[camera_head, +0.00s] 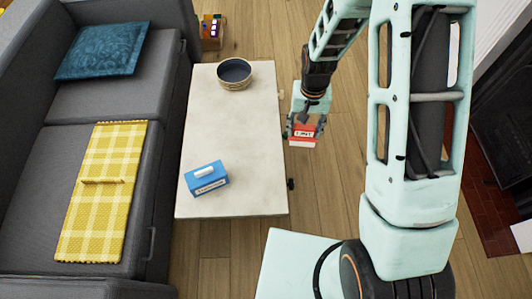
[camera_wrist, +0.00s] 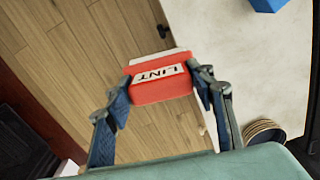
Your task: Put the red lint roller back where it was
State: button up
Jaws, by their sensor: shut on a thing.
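The red lint roller (camera_head: 302,133), a red and white block with a "LINT" label, is held in my gripper (camera_head: 303,119). In the wrist view the red lint roller (camera_wrist: 160,82) sits between the two fingers of my gripper (camera_wrist: 163,92), one on each side, its label facing the camera. In the head view it appears just right of the coffee table's (camera_head: 235,145) right edge, with wooden floor around it. Its height above the floor is hard to judge. A similar blue block (camera_head: 206,179) with a white top piece and label stands on the table's near left part.
A dark bowl (camera_head: 234,74) stands at the table's far end; the table's middle is clear. A grey sofa (camera_head: 75,140) with a yellow throw (camera_head: 98,210) and blue cushion (camera_head: 102,50) lines the left. A container of small items (camera_head: 212,32) stands beyond the table.

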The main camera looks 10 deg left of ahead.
jog(key=s+a+f+n+b, duration=0.1)
jog(key=a+f+b, duration=0.55)
jog(key=a, duration=0.25)
jog(key=s+a+f+n+b, duration=0.1)
jog(key=s+a+f+b, duration=0.1)
jog(key=a+f+b, duration=0.5)
jog(key=shift+w+d+f+b, duration=0.35)
jog(key=shift+w+f+b, duration=0.5)
jog(key=shift+w+f, duration=1.15)
jog(key=shift+w+d+f+b, duration=0.3)
jog(key=shift+w+f+b, duration=0.85)
jog(key=shift+w, duration=1.4)
jog(key=shift+w+d+f+b, duration=0.35)
jog(key=shift+w+f+b, duration=0.2)
jog(key=shift+w+f, duration=1.6)
jog(key=o, duration=0.7)
jog(key=shift+c, duration=0.2)
jog(key=o, duration=0.5)
